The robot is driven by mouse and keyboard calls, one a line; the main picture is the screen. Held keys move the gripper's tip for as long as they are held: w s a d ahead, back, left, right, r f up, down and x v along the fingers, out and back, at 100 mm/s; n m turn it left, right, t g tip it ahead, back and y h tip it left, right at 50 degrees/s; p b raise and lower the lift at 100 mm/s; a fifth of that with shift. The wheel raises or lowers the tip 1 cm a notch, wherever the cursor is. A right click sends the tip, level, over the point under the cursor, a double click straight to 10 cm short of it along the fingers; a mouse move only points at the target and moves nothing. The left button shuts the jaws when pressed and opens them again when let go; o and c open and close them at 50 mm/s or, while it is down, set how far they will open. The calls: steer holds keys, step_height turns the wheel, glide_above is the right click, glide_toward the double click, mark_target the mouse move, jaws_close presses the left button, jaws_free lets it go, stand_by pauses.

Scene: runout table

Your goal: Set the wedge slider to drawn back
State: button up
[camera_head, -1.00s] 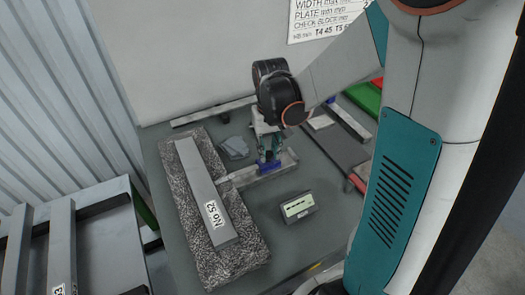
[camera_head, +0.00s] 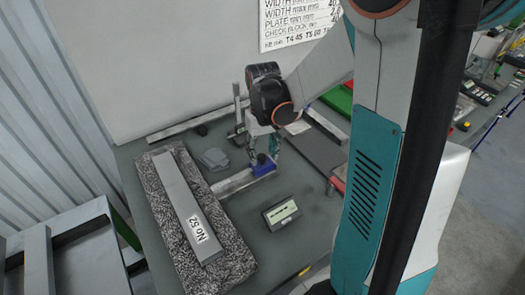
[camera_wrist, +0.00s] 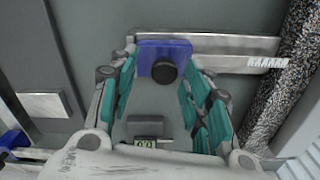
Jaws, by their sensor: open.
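The wedge slider is a blue block (camera_head: 263,171) with a round black knob, on a metal bar (camera_head: 232,184) beside the long grey plate. In the wrist view the blue block (camera_wrist: 150,51) sits at the left end of the bar (camera_wrist: 235,44), and its black knob (camera_wrist: 164,71) faces me. My gripper (camera_wrist: 161,70) is open, its fingers on either side of the block and knob. I cannot tell whether they touch. In the head view my gripper (camera_head: 264,155) is above the block and partly hides it.
The plate (camera_head: 182,195) marked "No 52" lies on a speckled slab (camera_head: 229,247). A small display box (camera_head: 282,213) stands in front of the slider. Bare table (camera_head: 240,222) shows between the slab and display box.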

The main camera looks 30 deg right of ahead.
mark_target(263, 155)
step_height(263, 155, up, 12)
stand_by(0.6)
stand_by(0.4)
